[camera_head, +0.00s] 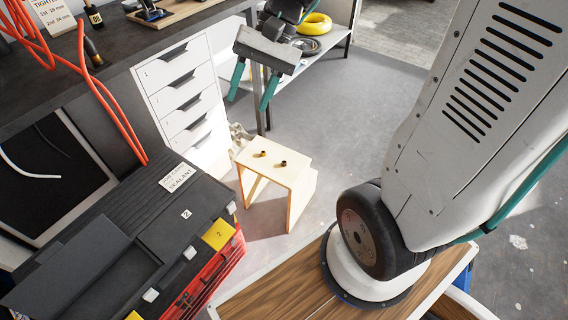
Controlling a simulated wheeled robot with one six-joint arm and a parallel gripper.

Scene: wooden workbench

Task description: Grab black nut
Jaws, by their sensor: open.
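Two small nut-like pieces lie on top of a small pale wooden stand in the middle of the view. The left piece (260,153) looks brassy. The right piece (283,163) looks darker, with some brown; at this size I cannot tell surely which one is the black nut. My gripper (249,102) hangs above and behind the stand in the picture, with its two green fingers spread and pointing down. Nothing shows between the fingers, and they are apart from both pieces.
The wooden stand (273,177) stands on the grey floor. A black and red toolbox (185,240) is at left front. A white drawer unit (184,85) and dark workbench (150,48) are behind it. A shelf with a yellow ring (314,24) is at the back. Floor right of the stand is clear.

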